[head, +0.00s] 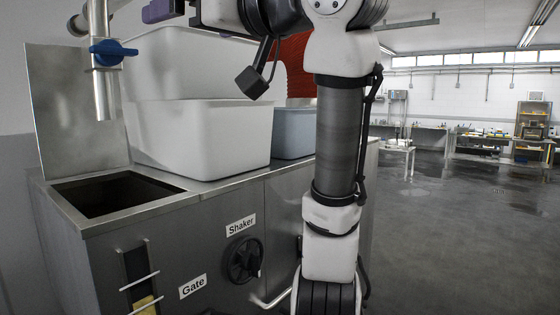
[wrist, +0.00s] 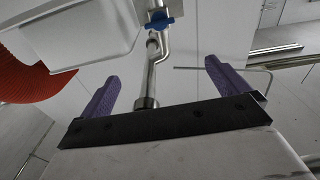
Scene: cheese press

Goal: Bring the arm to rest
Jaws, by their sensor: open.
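My gripper (wrist: 162,70) is open, with its two purple fingers apart and nothing held between them in the wrist view. Beyond the fingers is a metal pipe (wrist: 155,75) with a blue valve handle (wrist: 158,22); I cannot tell how far away it is. In the head view my arm rises across the middle and bends left at the top. A purple finger (head: 163,10) shows at the top edge, in front of or above the white tubs; the rest of the gripper is cut off or hidden.
Stacked white tubs (head: 200,135) and a grey tub (head: 294,132) stand on a steel cabinet with an open basin (head: 115,195). The pipe's blue handle (head: 113,50) is at upper left. A black Shaker wheel (head: 245,260) juts from the front. Floor (head: 460,230) is open at right.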

